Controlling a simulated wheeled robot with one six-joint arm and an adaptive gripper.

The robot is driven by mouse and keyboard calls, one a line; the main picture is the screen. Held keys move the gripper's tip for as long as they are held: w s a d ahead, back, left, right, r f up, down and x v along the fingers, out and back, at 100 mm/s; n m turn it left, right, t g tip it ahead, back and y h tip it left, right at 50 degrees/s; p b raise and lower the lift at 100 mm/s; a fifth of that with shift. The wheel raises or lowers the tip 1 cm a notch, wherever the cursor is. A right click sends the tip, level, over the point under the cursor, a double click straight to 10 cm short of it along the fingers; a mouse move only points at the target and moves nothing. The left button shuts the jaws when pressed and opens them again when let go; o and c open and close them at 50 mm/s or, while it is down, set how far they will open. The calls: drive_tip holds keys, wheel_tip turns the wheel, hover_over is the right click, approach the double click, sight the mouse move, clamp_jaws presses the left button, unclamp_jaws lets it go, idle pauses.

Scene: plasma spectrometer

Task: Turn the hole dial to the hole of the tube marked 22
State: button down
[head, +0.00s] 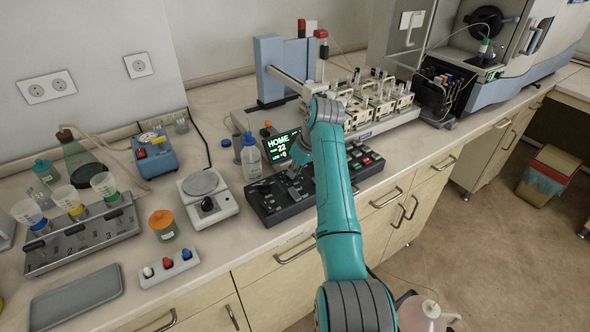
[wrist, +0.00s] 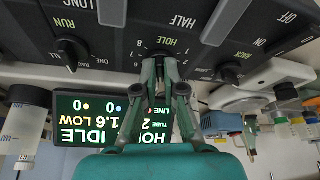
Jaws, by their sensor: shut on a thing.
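The hole dial (wrist: 160,51) is a small dark knob on the black control panel (wrist: 215,12), under the label HOLE in the upside-down wrist view. My gripper (wrist: 161,66) is shut on this dial, a fingertip on each side. The fingers hide most of the knob, and I cannot read its setting. The lit display (wrist: 85,120) stands behind the fingers, partly covered by them. My arm covers part of the panel (head: 262,206) there, and the dial is not clearly visible.
The RUN dial (wrist: 70,52) and RACK dial (wrist: 231,72) flank the hole dial closely. A clear bottle (head: 250,158) stands at the panel's left end, near a scale (head: 222,205). Tube racks (head: 375,100) stand behind my arm.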

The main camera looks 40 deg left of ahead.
drive_tip(key=m, duration=0.1)
drive_tip(key=m+t, duration=0.1)
drive_tip(key=m, duration=0.3)
drive_tip(key=shift+s+a+t+h, duration=0.15)
drive_tip(key=shift+s+t+h, duration=0.15)
drive_tip(key=shift+s+t, duration=0.1)
drive_tip(key=m+t, duration=0.1)
drive_tip(key=m, duration=0.1)
drive_tip(key=m+h, duration=0.1)
drive_tip(key=m, duration=0.2)
drive_tip(key=shift+s+a+t, duration=0.15)
drive_tip(key=shift+a+t, duration=0.05)
drive_tip(key=shift+t, duration=0.2)
drive_tip(key=m, duration=0.2)
drive_tip(key=m+h, duration=0.1)
drive_tip(key=m, duration=0.1)
drive_tip(key=m+h, duration=0.1)
drive_tip(key=shift+a+m+t, duration=0.3)
drive_tip(key=shift+m, duration=0.1)
drive_tip(key=m, duration=0.1)
drive_tip(key=m+h, duration=0.1)
drive_tip(key=m, duration=0.1)
drive_tip(key=m+h, duration=0.1)
drive_tip(key=m, duration=0.1)
drive_tip(key=shift+a, duration=0.25)
drive_tip(key=shift+m+h, duration=0.3)
drive_tip(key=c, duration=1.3)
unclamp_jaws()
